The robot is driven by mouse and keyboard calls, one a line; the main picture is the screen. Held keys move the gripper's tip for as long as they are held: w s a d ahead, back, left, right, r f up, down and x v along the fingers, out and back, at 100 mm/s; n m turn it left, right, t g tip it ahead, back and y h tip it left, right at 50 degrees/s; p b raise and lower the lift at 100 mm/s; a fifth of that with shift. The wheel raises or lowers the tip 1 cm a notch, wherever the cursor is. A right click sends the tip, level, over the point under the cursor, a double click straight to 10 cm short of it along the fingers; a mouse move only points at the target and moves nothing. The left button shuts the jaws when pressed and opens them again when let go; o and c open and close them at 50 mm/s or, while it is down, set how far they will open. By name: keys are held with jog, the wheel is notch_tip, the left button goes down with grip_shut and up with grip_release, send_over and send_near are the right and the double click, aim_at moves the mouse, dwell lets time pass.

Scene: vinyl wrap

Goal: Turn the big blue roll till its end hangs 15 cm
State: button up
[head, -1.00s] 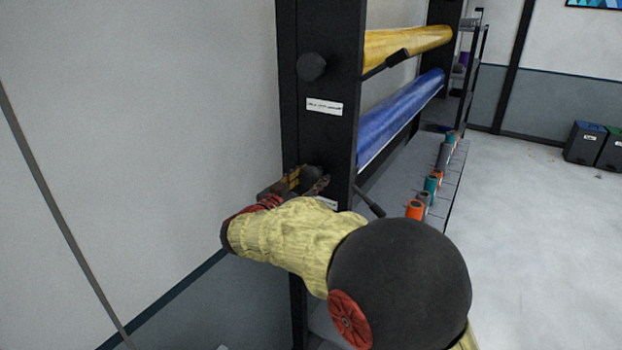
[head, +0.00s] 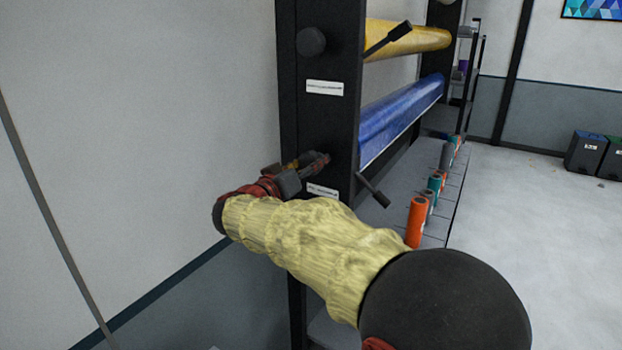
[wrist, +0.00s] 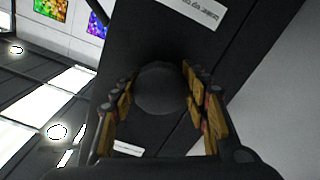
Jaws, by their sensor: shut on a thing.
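The big blue roll (head: 402,112) lies level in the black rack, below a yellow roll (head: 408,42). A pale edge runs along its underside; I cannot tell how far its end hangs. My gripper (head: 310,168) is at the outer face of the rack's near post (head: 325,125), level with the lower part of the blue roll. In the wrist view, my gripper (wrist: 159,90) is shut on a round dark knob (wrist: 160,86), one finger on each side. My gripper hides most of this knob in the head view.
A second round knob (head: 311,41) sits higher on the post. Black levers stick out by the yellow roll (head: 387,40) and below the blue roll (head: 373,190). Several small orange and teal rolls (head: 417,222) stand on the grey shelf. Open floor lies right.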

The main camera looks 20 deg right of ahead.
jog(key=n+b, duration=0.2)
jog(key=n, duration=0.3)
jog(key=shift+n+b, duration=0.3)
jog(key=shift+b, duration=0.05)
jog(key=n, duration=0.5)
jog(key=shift+r+n, duration=0.1)
jog(key=shift+n, duration=0.3)
jog(key=o, duration=1.1)
jog(key=shift+o, duration=0.3)
jog(key=v, duration=1.2)
